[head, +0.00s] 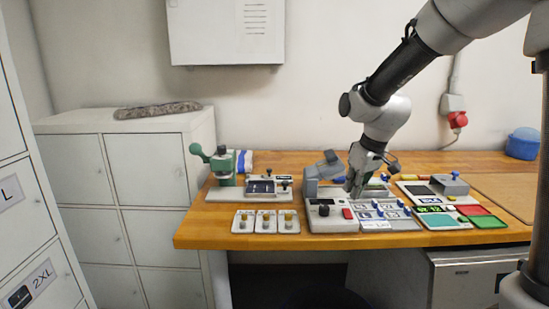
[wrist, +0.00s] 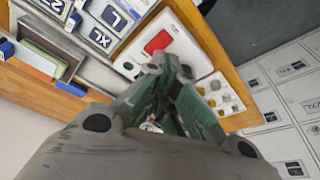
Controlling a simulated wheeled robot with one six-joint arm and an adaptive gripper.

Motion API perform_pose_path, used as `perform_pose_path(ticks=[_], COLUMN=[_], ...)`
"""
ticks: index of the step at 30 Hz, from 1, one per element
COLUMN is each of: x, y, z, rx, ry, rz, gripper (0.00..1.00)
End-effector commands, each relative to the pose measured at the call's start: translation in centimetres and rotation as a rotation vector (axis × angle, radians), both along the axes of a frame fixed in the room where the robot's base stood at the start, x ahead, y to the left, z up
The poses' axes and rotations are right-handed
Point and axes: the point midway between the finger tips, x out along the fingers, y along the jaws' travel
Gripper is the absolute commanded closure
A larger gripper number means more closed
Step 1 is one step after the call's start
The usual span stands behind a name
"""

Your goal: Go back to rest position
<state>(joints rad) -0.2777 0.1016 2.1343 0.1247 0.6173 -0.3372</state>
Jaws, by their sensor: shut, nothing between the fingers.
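My gripper (head: 355,186) hangs from my arm above the device panel (head: 330,217) in the middle of the wooden bench, fingers pointing down. In the wrist view its fingers (wrist: 172,85) are together with nothing between them. A red button (head: 347,213) sits on the panel beside a dark knob; the red patch also shows in the wrist view (wrist: 157,43). Size tiles marked with letters (wrist: 102,38) lie next to it in the wrist view. I cannot tell whether the fingertips touch the panel.
The bench (head: 210,214) also bears a green press (head: 222,165), small plates with yellow knobs (head: 266,221), and a panel with red and green pads (head: 488,221). Pale lockers (head: 90,165) stand at left. A blue container (head: 522,144) stands at back right. Space above the bench's left side is clear.

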Motion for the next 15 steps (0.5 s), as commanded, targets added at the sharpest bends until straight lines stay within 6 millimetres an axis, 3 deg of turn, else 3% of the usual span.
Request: perform_pose_path(ticks=[15], x=[-0.76], y=[-0.21], z=[0.27], rx=[0.002], ry=[0.038], rz=[-0.044], gripper=[1.0])
